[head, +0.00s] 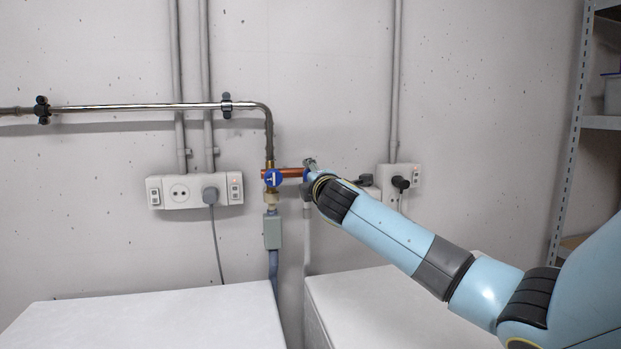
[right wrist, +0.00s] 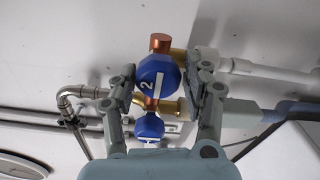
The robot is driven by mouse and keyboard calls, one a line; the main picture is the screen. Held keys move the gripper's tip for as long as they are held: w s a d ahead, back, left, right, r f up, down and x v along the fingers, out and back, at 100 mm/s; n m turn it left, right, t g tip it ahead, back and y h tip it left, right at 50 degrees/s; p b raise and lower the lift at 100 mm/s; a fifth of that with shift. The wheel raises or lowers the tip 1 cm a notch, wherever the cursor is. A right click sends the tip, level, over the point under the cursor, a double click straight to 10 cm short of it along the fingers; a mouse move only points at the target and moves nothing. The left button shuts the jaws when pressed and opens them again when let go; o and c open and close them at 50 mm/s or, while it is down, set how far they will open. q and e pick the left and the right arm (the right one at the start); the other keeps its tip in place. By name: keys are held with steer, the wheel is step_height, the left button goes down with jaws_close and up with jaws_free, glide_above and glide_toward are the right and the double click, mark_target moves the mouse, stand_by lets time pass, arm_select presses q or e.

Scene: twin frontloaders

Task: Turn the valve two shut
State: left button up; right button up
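Valve two is a blue knob marked with a white "2" (right wrist: 160,72). It sits on a copper and brass fitting in the right wrist view. My right gripper (right wrist: 166,76) has its fingers apart, one on each side of this knob, with some gap showing; I cannot tell if either touches it. In the head view my right gripper (head: 310,166) is at the wall pipes and hides most of valve two. A second blue knob (head: 273,178) with a white mark is left of it; it also shows in the right wrist view (right wrist: 149,127). My left gripper is not in view.
A metal pipe (head: 150,106) runs along the wall to the valves. Socket boxes are at left (head: 178,191) and right (head: 404,170). Two white machine tops (head: 150,318) (head: 385,305) stand below. A metal shelf (head: 566,150) is at far right.

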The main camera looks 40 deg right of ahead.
steer(key=shift+o, duration=1.1)
steer(key=v, duration=1.2)
